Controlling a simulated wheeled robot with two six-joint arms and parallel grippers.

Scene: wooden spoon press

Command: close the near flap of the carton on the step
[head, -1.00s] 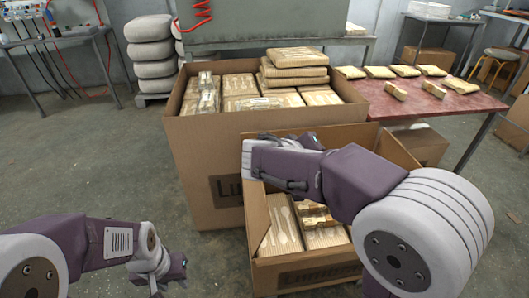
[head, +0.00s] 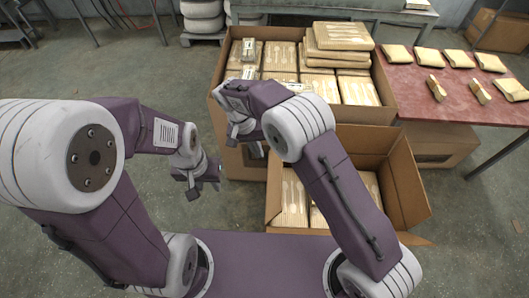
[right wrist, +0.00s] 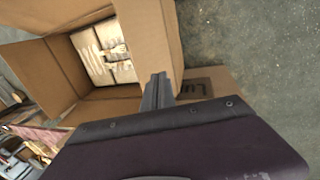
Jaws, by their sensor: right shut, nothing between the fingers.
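The small open carton (head: 274,200) stands in front of a larger one, with wrapped packs of wooden spoons inside. Its right flap (head: 408,182) stands outward. Its near edge is partly hidden by my right arm, and I cannot make out the near flap in the head view. The right wrist view shows an open carton (right wrist: 42,75) with packs inside and a cardboard panel beside my shut, empty right gripper (right wrist: 158,88); I cannot tell whether they touch. My left gripper (head: 197,187) hangs over the floor, left of the cartons; its jaw opening is unclear.
The large carton (head: 217,112) behind is full of spoon packs. A red table (head: 415,85) with several small packs stands at the back right. Open floor (head: 60,80) lies to the left. My arms are close together in front of the cartons.

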